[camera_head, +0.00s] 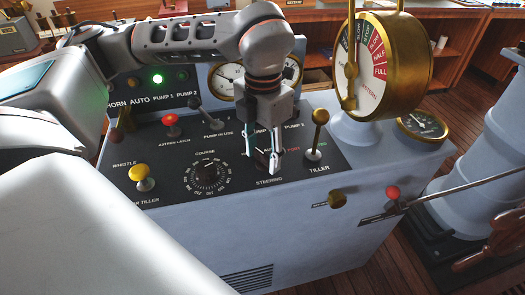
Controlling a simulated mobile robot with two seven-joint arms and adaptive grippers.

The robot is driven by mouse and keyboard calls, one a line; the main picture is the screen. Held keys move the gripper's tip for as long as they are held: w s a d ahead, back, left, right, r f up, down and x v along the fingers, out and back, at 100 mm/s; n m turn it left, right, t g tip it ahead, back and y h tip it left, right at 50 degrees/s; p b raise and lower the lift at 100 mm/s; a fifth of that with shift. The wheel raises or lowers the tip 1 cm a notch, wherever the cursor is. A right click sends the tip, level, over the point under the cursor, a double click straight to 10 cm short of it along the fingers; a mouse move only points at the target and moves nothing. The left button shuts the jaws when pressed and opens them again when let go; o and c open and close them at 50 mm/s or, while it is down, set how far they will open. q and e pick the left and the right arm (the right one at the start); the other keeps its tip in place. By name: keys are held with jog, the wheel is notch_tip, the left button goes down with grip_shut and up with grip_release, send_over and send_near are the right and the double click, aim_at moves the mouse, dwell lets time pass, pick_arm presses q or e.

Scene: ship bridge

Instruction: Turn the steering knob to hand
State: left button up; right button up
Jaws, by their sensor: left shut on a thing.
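The steering knob (265,160) is a dark knob on the black top panel of the console, above the label STEERING. My left gripper (262,162) comes down over it from above, with its fingers around the knob. It is shut on the knob. The fingers hide most of the knob and part of its position labels, so I cannot tell which position it points to. My right gripper is not in view.
Close by stand the brass-topped tiller lever (317,135), the round course dial (208,177), a yellow whistle knob (142,177) and a red knob (170,122). A large brass telegraph (390,60) rises behind on the right. A red-tipped lever (393,192) sticks out from the front.

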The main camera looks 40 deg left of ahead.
aim_at(263, 156)
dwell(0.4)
pick_arm(q)
jog(key=o, duration=1.1)
notch_tip(263, 156, up, 12)
dwell(0.3)
